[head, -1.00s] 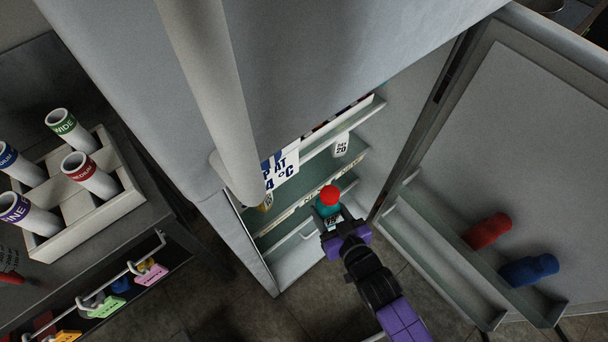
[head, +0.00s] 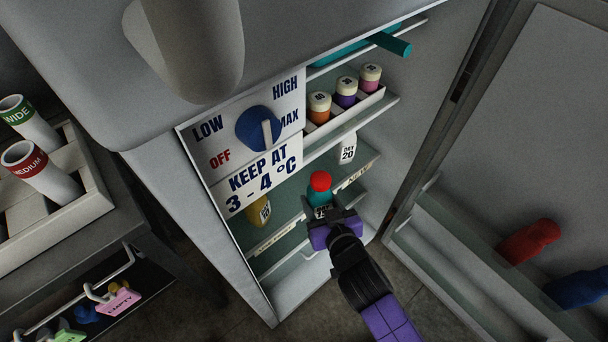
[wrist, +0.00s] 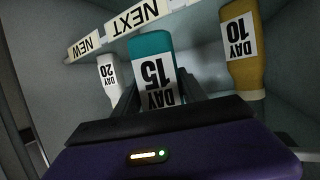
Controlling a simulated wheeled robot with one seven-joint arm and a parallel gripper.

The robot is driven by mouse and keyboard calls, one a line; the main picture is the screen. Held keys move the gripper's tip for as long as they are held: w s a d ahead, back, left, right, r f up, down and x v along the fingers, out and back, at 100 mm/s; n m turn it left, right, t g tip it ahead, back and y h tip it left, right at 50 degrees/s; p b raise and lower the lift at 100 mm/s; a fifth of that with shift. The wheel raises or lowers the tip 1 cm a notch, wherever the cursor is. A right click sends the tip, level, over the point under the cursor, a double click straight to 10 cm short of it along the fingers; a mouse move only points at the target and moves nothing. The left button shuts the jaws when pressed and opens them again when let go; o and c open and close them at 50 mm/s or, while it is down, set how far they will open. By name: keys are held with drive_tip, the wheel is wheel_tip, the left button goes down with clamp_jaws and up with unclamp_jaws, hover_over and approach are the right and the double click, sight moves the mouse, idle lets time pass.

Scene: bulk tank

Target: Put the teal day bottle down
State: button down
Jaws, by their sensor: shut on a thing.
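The teal day bottle (head: 320,190) has a red cap and a white label; the wrist view shows it reads DAY 15 (wrist: 150,62). My gripper (head: 329,218) is shut on it, inside the open fridge at the front of a shelf (head: 290,229). In the wrist view, which appears upside down, my gripper's fingers (wrist: 157,98) flank the bottle. I cannot tell whether its base touches the shelf. A yellow DAY 10 bottle (head: 259,212) stands left of it in the head view. A white DAY 20 bottle (head: 348,149) stands right and behind.
Shelf-edge labels NEXT (wrist: 137,14) and NEW (wrist: 86,45) show in the wrist view. The open door (head: 520,130) on the right holds red (head: 528,242) and blue (head: 580,288) bottles. A dial panel (head: 250,140) hangs at the fridge's left.

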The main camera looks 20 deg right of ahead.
drive_tip(key=shift+r+b+x, duration=0.15)
drive_tip(key=shift+b+x, duration=0.3)
drive_tip(key=shift+x, duration=2.55)
drive_tip(key=shift+r+b+x, duration=0.2)
drive_tip(key=shift+b+x, duration=0.2)
drive_tip(key=shift+x, duration=2.65)
drive_tip(key=shift+w, duration=0.1)
drive_tip(key=shift+f, duration=0.2)
drive_tip(key=c, duration=0.6)
unclamp_jaws()
drive_tip(key=shift+c, duration=0.2)
